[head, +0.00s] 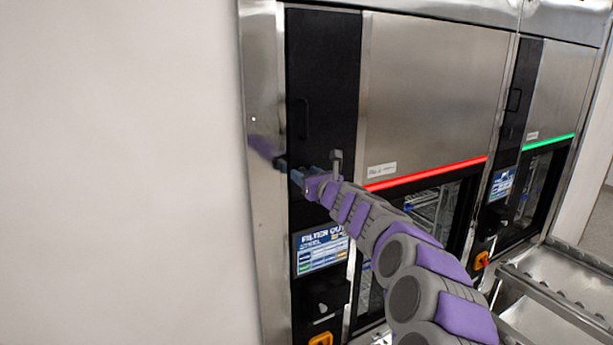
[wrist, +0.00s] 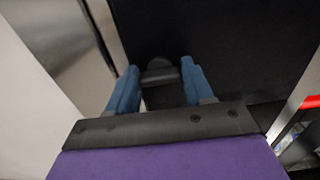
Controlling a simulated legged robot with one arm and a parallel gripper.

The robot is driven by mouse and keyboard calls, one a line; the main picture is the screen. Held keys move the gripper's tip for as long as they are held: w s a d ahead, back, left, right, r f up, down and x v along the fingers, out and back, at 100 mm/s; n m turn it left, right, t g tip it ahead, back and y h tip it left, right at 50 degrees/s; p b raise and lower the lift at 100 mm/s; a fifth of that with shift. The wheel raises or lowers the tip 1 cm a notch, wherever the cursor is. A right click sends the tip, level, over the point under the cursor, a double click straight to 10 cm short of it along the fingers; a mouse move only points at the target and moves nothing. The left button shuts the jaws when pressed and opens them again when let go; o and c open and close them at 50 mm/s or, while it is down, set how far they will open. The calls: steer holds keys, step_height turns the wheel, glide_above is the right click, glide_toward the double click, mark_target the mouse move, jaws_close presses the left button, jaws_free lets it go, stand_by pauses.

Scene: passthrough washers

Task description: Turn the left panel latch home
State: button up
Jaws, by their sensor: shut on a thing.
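The left panel (head: 325,70) is a tall black panel at the left edge of the left washer. Its latch is a small dark piece (wrist: 160,72) on the panel's left edge, seen between my blue fingers in the wrist view. My gripper (head: 288,168) is shut on the latch, with one finger on each side of it.
A black handle (head: 303,118) stands out from the panel above my gripper. Below are a blue-and-white sign (head: 321,250) and an orange switch (head: 321,339). The left washer shows a red light bar (head: 428,174), the right one green (head: 549,142). A white wall (head: 120,170) is at left.

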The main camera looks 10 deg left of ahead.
steer(key=c, duration=0.4)
steer(key=shift+f+n+b, duration=0.1)
steer(key=shift+n+b, duration=0.2)
steer(key=shift+s+a+f+n+b, duration=0.1)
steer(key=shift+f+n+b, duration=0.05)
steer(key=shift+n+b, duration=3.65)
steer(key=shift+s+a+f+n+b, duration=0.15)
steer(key=shift+n+b, duration=2.55)
steer(key=shift+n, duration=2.2)
steer(key=shift+d, duration=0.1)
